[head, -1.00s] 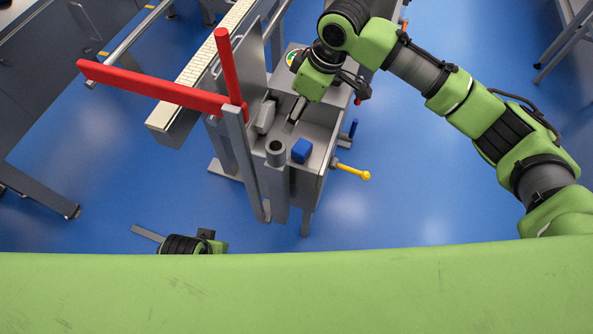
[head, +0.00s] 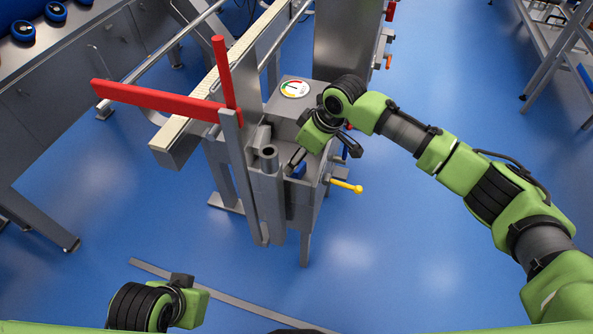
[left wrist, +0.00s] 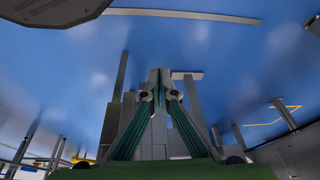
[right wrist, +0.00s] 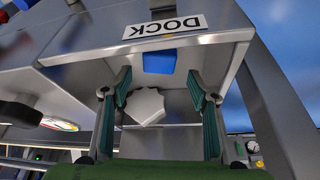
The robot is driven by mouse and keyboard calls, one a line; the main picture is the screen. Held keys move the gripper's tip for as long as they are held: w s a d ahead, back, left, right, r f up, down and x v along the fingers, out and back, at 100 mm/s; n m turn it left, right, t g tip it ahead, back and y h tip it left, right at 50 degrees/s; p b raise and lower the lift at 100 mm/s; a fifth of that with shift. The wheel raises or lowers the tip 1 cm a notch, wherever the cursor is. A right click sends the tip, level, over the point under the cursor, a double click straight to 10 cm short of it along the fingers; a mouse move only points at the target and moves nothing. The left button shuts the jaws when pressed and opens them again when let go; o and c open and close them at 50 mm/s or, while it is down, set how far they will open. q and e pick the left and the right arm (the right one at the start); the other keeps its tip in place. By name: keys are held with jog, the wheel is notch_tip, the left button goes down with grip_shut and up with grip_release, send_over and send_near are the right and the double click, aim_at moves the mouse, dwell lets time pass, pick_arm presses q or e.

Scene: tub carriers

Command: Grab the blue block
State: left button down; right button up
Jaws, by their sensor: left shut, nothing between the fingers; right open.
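The blue block (head: 298,171) lies in the grey metal dock tray, mostly hidden behind my right gripper in the head view. It shows more fully in the right wrist view (right wrist: 160,61), below the DOCK label and beyond the fingertips. My right gripper (right wrist: 160,80) is open, with its fingers spread and nothing held; the block appears ahead, between the finger lines. In the head view the right gripper (head: 295,160) is over the tray. My left gripper (left wrist: 160,76) is shut and empty, away from the dock at the lower left of the head view.
A pale grey faceted piece (right wrist: 145,106) lies in the tray near the block. A grey tube (head: 268,160) and post stand at the tray's front. A red bar (head: 165,98) sticks out left, and a yellow-knobbed lever (head: 346,186) right.

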aim_at(300, 170)
jog(key=x, duration=0.2)
jog(key=d+b+x, duration=0.1)
jog(key=x, duration=0.1)
jog(key=shift+s+f, duration=0.15)
jog(key=shift+f, duration=0.05)
jog(key=shift+a+f+b, duration=0.2)
jog(key=shift+f+b, duration=0.15)
jog(key=shift+f, duration=0.05)
jog(key=c, duration=1.2)
pick_arm(q)
jog(key=shift+w+d+f+t, duration=0.2)
jog(key=shift+w+f+t, duration=0.2)
jog(key=shift+w+f, duration=0.35)
pick_arm(e)
jog(key=shift+r, duration=0.1)
pick_arm(q)
jog(key=shift+w+r, duration=0.1)
jog(key=shift+r, duration=0.05)
